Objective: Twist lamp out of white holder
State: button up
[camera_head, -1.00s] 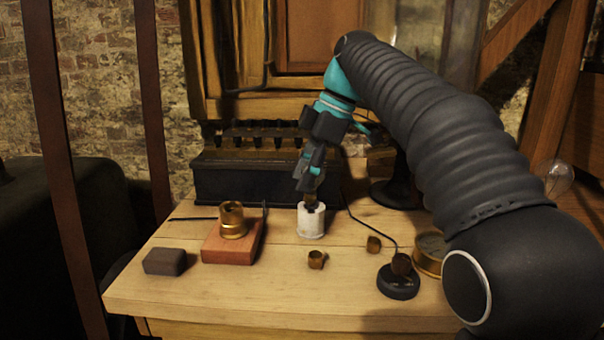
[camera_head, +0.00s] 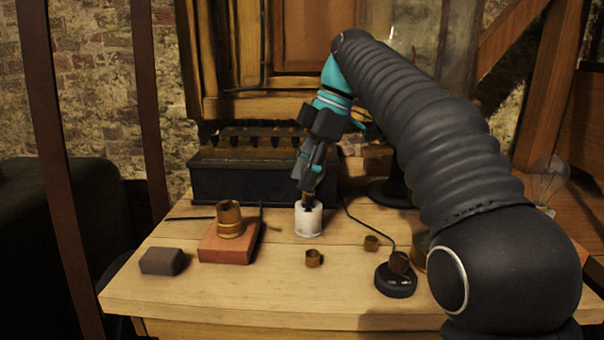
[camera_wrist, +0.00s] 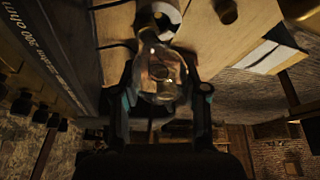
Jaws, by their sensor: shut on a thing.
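The lamp (camera_wrist: 160,75) is a clear glass bulb. It fills the space between my fingers in the wrist view. My gripper (camera_head: 306,187) is shut on it, pointing down from above the white holder (camera_head: 308,221). The holder is a short white cylinder standing upright on the bench; part of it shows behind the bulb in the wrist view (camera_wrist: 160,10). In the head view my fingers hide most of the lamp, with a small brownish part showing just above the holder's top. I cannot tell how deep the lamp's base sits in the holder.
A red-brown block with a brass socket (camera_head: 229,219) and a dark block (camera_head: 162,261) stand left on the bench (camera_head: 240,300). Small brass rings (camera_head: 314,258) and a black round base with a cord (camera_head: 396,281) lie in front and right. A dark box (camera_head: 250,180) stands behind.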

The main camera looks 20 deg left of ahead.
jog(key=shift+w+d+r, duration=0.15)
jog(key=shift+w+r, duration=0.05)
jog(key=shift+w, duration=0.1)
jog(key=shift+s+r, duration=0.2)
jog(key=shift+r, duration=0.2)
